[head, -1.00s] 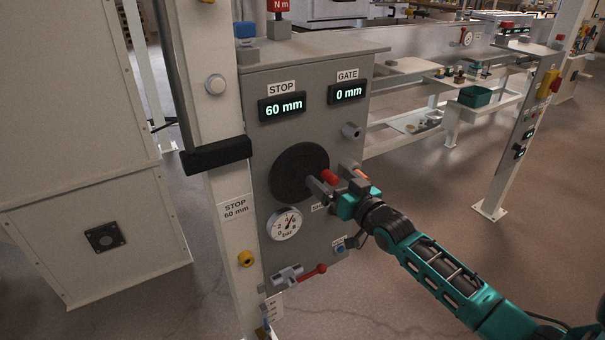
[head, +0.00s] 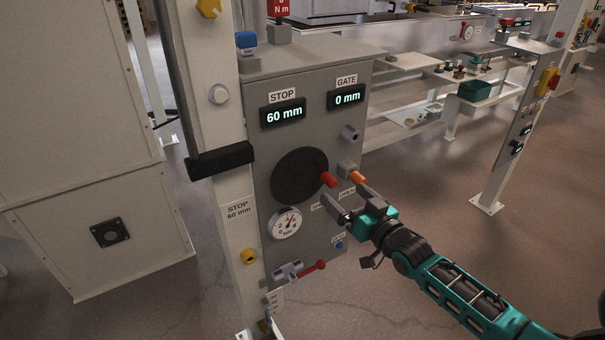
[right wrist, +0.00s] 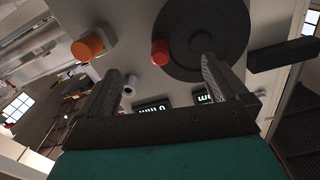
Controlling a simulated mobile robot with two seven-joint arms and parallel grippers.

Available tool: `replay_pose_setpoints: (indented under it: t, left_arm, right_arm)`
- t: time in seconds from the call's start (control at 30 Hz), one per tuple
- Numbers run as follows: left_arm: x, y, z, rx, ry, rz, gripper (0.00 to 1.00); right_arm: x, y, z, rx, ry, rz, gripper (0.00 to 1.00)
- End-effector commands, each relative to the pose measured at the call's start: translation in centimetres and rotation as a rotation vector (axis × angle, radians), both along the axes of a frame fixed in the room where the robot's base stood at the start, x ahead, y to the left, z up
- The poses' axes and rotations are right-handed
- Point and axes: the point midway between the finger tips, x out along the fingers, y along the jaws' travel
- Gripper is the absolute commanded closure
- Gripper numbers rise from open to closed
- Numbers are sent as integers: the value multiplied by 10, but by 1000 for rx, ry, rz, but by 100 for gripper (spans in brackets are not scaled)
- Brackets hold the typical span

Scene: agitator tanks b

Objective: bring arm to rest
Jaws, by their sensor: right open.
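My right gripper (head: 345,194) is in front of the grey control panel (head: 329,130), its two fingers spread and nothing between them. The red knob (head: 328,179) at the edge of the black disc (head: 292,176) is just beyond its left fingertip. The orange knob (head: 357,177) is just beyond its right fingertip. In the right wrist view the open fingers (right wrist: 160,82) point at the panel, with the red knob (right wrist: 160,52) and the orange knob (right wrist: 88,48) ahead, apart from the fingers. My left gripper is not in view.
The panel has a STOP display (head: 283,113) reading 60 mm, a GATE display (head: 346,96) reading 0 mm, a gauge (head: 286,224) and a red-handled lever (head: 312,268). A white post (head: 215,130) stands left. Open floor (head: 440,190) lies right of the panel.

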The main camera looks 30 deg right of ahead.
Motion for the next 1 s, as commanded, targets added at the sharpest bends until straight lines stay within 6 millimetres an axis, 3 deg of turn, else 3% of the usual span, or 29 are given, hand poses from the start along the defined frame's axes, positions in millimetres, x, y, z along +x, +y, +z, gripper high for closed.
replay_pose_setpoints:
  t: [0.33, 0.47, 0.57, 0.73, 0.9, 1.0]
  left_arm:
    - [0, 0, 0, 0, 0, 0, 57]
    - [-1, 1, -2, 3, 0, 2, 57]
    - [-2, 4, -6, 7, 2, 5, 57]
    - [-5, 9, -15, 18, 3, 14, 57]
    - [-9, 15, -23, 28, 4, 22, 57]
    - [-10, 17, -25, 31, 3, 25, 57]
  right_arm:
    - [0, 0, 0, 0, 0, 0, 0]
    - [-11, 15, -17, -12, 44, 14, 0]
    - [-36, 46, -48, -43, 133, 42, 0]
    - [-106, 113, -104, -129, 339, 107, 0]
    - [-169, 160, -131, -212, 504, 153, 0]
    - [-189, 172, -137, -241, 556, 166, 0]
